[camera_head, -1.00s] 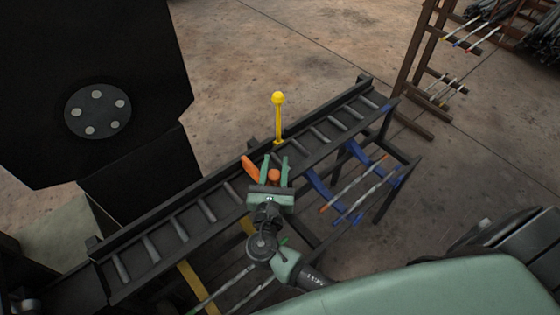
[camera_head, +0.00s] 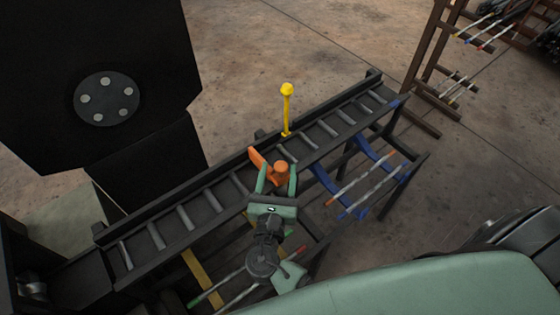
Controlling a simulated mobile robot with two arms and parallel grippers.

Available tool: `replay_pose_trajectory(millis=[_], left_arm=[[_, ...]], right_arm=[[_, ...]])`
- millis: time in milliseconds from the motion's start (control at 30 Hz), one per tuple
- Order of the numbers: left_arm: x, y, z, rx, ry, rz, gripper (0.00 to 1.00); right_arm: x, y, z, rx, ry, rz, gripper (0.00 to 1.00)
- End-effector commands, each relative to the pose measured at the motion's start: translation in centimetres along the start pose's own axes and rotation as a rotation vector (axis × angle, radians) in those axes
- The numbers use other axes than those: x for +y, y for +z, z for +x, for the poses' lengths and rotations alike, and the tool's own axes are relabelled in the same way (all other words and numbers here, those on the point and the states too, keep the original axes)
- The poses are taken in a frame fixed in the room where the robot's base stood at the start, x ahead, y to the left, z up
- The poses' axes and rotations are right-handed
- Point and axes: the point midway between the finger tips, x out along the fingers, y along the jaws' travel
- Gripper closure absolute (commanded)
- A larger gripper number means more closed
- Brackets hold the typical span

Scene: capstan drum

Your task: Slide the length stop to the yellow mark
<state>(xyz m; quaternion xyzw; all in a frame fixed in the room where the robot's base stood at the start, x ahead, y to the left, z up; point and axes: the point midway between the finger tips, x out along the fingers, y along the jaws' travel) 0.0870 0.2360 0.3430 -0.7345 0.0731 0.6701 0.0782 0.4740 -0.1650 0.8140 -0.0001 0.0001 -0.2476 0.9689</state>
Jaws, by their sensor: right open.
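The length stop is an orange plate (camera_head: 257,159) with a round orange knob (camera_head: 281,167) on the roller track. The yellow mark (camera_head: 287,110) is an upright post with a ball top, its foot at the track's far rail. The stop sits a little down-left of the post's foot along the track. My right gripper (camera_head: 277,180) is open on the near side of the track, its green fingers pointing at the stop. The knob shows between and just beyond the fingertips; I cannot tell whether they touch it. My left gripper is out of view.
The roller track (camera_head: 205,204) runs from lower left to upper right. A large black machine (camera_head: 140,40) stands at the left. Blue arms (camera_head: 325,184) with several rods lie below the track's near side. A brown rack (camera_head: 424,60) stands at upper right. The floor between is clear.

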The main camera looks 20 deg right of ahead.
Motion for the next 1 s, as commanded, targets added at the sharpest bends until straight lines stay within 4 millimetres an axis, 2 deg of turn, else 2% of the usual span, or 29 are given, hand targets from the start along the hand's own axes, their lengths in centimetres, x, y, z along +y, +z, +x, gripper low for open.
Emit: replay_pose_trajectory(millis=[100, 267, 1000], left_arm=[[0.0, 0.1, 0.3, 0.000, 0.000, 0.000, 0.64], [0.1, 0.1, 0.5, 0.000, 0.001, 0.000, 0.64], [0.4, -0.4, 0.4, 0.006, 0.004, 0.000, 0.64]], right_arm=[[0.1, -0.1, -1.9, 0.002, 0.001, 0.001, 0.44], [0.1, 0.0, -3.1, 0.001, 0.002, 0.002, 0.44], [0.1, 0.0, -3.2, 0.000, 0.001, 0.001, 0.44]])
